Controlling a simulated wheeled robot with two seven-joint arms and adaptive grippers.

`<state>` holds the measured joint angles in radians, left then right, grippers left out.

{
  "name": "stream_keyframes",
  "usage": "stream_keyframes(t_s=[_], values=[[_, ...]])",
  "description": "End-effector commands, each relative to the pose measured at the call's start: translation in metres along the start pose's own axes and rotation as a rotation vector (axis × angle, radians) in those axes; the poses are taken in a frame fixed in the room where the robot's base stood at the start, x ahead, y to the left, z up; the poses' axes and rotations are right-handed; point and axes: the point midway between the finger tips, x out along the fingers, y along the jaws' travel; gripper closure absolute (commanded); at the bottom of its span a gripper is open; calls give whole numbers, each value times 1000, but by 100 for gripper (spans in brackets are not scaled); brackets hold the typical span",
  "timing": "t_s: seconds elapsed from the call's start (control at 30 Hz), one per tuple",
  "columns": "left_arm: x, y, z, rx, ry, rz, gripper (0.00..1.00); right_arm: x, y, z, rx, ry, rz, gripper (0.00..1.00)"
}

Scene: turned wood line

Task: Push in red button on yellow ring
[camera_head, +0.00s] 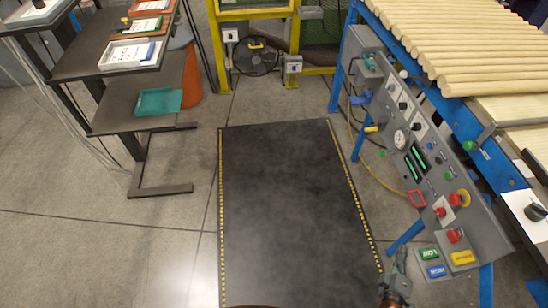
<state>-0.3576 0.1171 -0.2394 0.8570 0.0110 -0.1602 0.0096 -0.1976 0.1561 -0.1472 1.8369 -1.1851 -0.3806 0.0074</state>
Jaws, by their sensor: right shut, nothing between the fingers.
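The red button (456,199) stands out from the sloping grey control panel (420,150) at the right, with a yellow ring (464,196) around its base. My right gripper (400,258) is at the bottom edge, below and to the left of the button and apart from it. Its fingers look shut and empty. My left gripper is not in view.
Other red buttons (440,212) sit close by on the panel, one (455,236) lower. Green, blue and yellow labelled buttons (436,270) are near my right gripper. A conveyor with wooden rods (470,50) stands behind the panel. The dark floor mat (290,200) is clear.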

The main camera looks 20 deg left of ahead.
Motion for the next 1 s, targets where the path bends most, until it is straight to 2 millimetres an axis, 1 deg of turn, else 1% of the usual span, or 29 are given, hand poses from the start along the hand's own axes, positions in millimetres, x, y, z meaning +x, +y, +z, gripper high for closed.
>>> stream_keyframes(t_s=[0.03, 0.1, 0.2, 0.27, 0.3, 0.37, 0.5, 0.77, 0.87, 1.0], values=[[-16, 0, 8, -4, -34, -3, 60, 1, 51, -8, -44, -20, 66, 100], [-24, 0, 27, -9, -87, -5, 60, 2, 88, -11, -102, -54, 127, 100], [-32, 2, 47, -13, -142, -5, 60, 2, 124, -14, -161, -90, 190, 100], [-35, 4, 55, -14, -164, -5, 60, 2, 137, -14, -182, -106, 214, 100], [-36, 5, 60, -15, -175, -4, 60, 2, 142, -15, -192, -112, 223, 100], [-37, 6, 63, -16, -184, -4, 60, 2, 146, -15, -202, -118, 232, 100], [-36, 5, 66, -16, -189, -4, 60, 3, 145, -15, -206, -120, 234, 100], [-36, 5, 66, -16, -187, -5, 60, 5, 146, -15, -205, -119, 234, 100], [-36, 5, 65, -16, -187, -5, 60, 14, 148, -14, -206, -118, 234, 100], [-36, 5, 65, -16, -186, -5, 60, 36, 154, -12, -207, -118, 236, 100]])
